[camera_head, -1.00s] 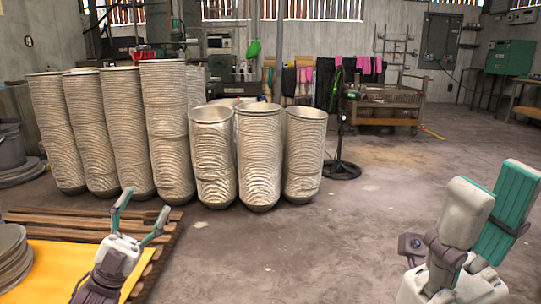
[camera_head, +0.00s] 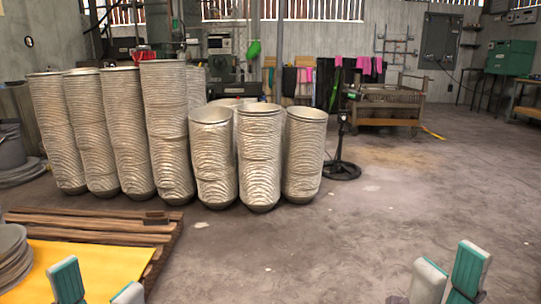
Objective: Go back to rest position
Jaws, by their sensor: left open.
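My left gripper (camera_head: 97,274) is at the bottom left of the head view. Its two teal and white fingers point up and stand well apart, with nothing between them. It shows in front of the yellow sheet on the slatted wooden platform. My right gripper (camera_head: 450,259) is at the bottom right, over bare floor. Its two fingers point up, with a narrow gap showing between their tips and nothing held. The palms and arms of both grippers are mostly below the picture edge.
A stack of grey metal bowls (camera_head: 12,262) is at the left edge, by the yellow sheet (camera_head: 95,259) on the wooden platform (camera_head: 90,238). Tall bowl stacks (camera_head: 160,130) stand behind. A black-based stand (camera_head: 341,170) is mid-floor. The floor centre and right is clear.

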